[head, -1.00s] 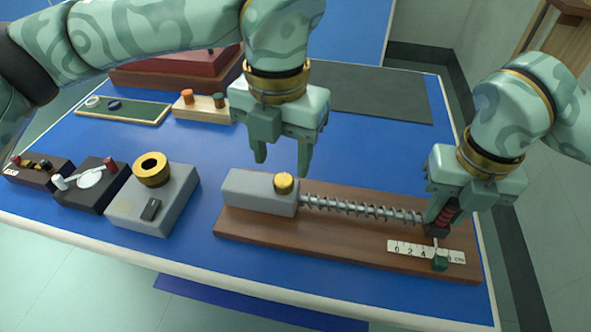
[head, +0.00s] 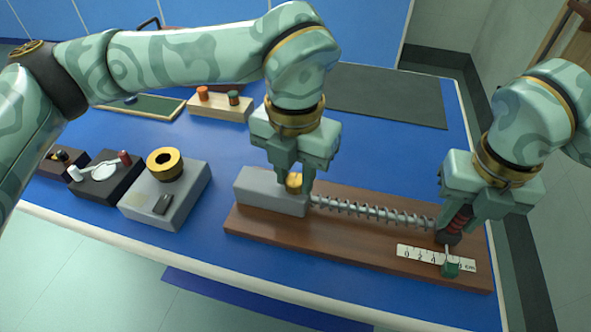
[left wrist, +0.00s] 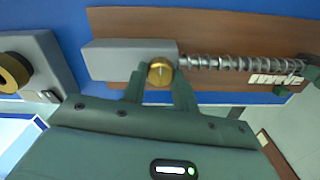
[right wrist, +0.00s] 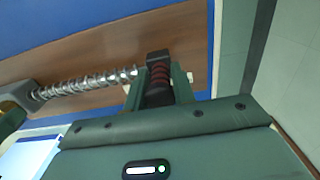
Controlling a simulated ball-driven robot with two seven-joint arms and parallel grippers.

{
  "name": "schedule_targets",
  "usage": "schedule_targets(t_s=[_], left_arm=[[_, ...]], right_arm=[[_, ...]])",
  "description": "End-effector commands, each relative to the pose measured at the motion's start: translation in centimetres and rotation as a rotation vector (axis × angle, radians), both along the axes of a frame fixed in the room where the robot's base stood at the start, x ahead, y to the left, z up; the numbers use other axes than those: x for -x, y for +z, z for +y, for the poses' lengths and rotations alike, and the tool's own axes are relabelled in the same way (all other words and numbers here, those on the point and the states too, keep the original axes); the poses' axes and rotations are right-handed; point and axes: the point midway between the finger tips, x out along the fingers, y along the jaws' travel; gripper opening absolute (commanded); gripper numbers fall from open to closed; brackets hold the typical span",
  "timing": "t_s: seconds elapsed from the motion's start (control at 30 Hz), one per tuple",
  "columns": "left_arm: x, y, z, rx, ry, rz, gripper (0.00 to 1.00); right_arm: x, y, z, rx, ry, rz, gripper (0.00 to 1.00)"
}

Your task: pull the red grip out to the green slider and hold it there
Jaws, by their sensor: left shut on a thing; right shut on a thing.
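The red grip (head: 459,223) is at the right end of the coil spring (head: 375,211), on a wooden board (head: 330,245). My right gripper (head: 457,218) is shut around it; the ribbed red grip also shows between the fingers in the right wrist view (right wrist: 159,84). The green slider (head: 451,270) sits on the lower edge of the white scale (head: 425,258), and the grip's dark end with a thin pointer stands close above it. My left gripper (head: 293,186) is shut on the brass knob (left wrist: 160,71) at the grey block's (head: 262,192) right end.
Behind are a wooden block with coloured pegs (head: 218,104) and a dark mat (head: 390,97). The board's right end is near the table edge.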

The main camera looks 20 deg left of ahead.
Motion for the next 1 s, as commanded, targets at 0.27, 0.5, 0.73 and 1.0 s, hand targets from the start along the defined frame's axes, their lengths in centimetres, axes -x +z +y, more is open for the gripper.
schedule_targets(t_s=[0.27, 0.5, 0.73, 1.0], left_arm=[[-0.07, 0.06, 0.09, -0.001, -0.090, -0.001, 0.06], [-0.13, 0.10, 0.13, -0.001, -0.274, -0.003, 0.06], [-0.13, 0.12, 0.15, -0.001, -0.469, -0.003, 0.06], [-0.17, 0.11, 0.16, -0.001, -0.653, -0.004, 0.06]], right_arm=[[0.00, -0.10, -0.07, 0.002, -0.002, 0.002, 0.00], [0.01, -0.10, -0.07, 0.002, -0.002, 0.002, 0.00], [0.01, -0.11, -0.08, 0.002, -0.002, 0.002, 0.00], [0.01, -0.11, -0.08, 0.002, -0.003, 0.002, 0.00]])
